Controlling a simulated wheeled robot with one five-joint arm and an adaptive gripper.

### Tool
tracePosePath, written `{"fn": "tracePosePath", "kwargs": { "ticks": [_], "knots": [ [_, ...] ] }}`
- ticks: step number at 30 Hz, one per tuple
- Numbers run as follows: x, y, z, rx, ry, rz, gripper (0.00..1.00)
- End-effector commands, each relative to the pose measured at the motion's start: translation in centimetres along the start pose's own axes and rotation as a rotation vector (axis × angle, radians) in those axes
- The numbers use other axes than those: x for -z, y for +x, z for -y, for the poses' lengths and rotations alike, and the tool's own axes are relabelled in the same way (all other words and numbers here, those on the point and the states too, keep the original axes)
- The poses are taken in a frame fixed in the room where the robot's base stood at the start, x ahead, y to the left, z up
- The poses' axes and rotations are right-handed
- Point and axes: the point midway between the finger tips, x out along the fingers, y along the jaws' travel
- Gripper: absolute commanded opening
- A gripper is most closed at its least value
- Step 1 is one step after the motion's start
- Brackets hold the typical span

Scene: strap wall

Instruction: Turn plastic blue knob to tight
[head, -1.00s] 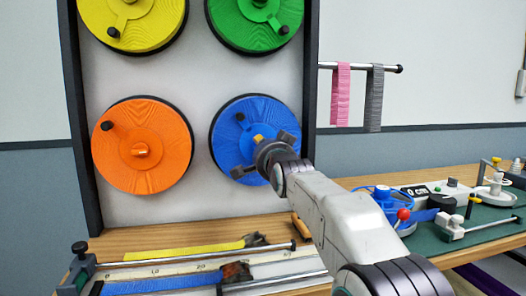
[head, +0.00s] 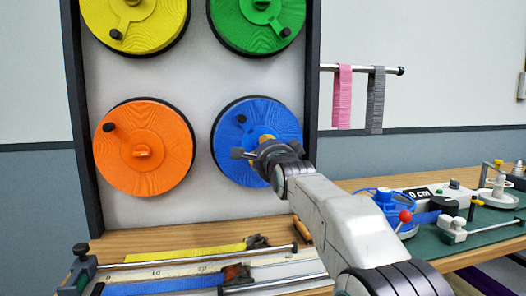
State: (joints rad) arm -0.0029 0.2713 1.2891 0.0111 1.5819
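The blue disc (head: 230,137) is mounted at the lower right of the wall panel, with a small black handle (head: 241,118) at its upper left. My gripper (head: 258,152) is in front of the disc's centre and hides the central knob almost entirely. A small yellow part (head: 266,138) shows just above the gripper. One dark finger sticks out to the left over the blue face. The other finger is mostly hidden, so I cannot tell whether the gripper is closed on the knob.
Orange (head: 170,170), yellow (head: 150,35) and green (head: 240,32) discs share the panel. Pink (head: 342,100) and grey (head: 375,105) straps hang from a rod at right. The wooden bench (head: 190,238) below carries strap tracks and a green mat with devices.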

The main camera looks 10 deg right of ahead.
Motion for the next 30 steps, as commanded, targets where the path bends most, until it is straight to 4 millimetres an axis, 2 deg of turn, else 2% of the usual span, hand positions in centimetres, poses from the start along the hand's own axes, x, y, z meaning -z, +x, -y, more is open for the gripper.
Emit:
{"fn": "tracePosePath", "kwargs": {
  "ticks": [11,12,21,30],
  "knots": [
    [0.02,0.0,0.13,0.003,0.006,0.0,0.0],
    [0.02,0.0,0.13,0.003,0.006,0.0,0.19],
    [0.02,-0.01,0.07,0.002,0.004,0.0,0.45],
    [0.02,-0.17,0.08,0.002,0.004,0.0,0.45]
  ]
}}
